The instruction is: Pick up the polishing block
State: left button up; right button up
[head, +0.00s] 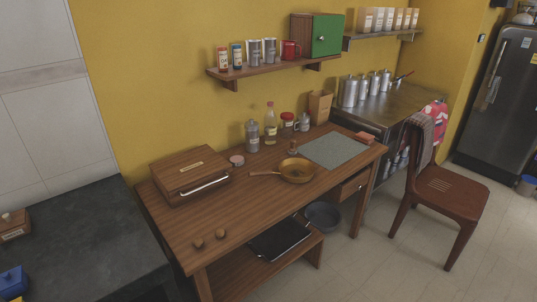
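A small reddish-brown block (365,138) lies at the right back corner of the wooden table (225,215), just beyond the grey-green mat (335,151). It looks like the polishing block, but it is too small here to be certain. Nothing rests on it. Neither of my grippers is in view. Several steel canisters (349,93) stand in a row on the steel bench to the right of the table.
A copper pan (298,171), a wooden box with a silver handle (190,175), bottles and jars share the table. A wooden chair (443,189) stands to the right. A dark counter (75,240) is at left. Open floor lies in front of the chair.

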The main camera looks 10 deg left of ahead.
aim_at(292, 150)
jog(key=i+l+u, duration=0.1)
jog(key=u, duration=0.25)
jog(key=l+u, duration=0.1)
jog(key=u, duration=0.25)
jog(key=i+l+u, duration=0.15)
jog(key=u, duration=0.2)
jog(key=i+l+u, duration=0.25)
jog(key=l, duration=0.55)
jog(key=l+u, duration=0.3)
jog(key=l, duration=0.45)
jog(key=i+l+u, duration=0.1)
jog(key=l+u, duration=0.15)
jog(key=l, duration=0.6)
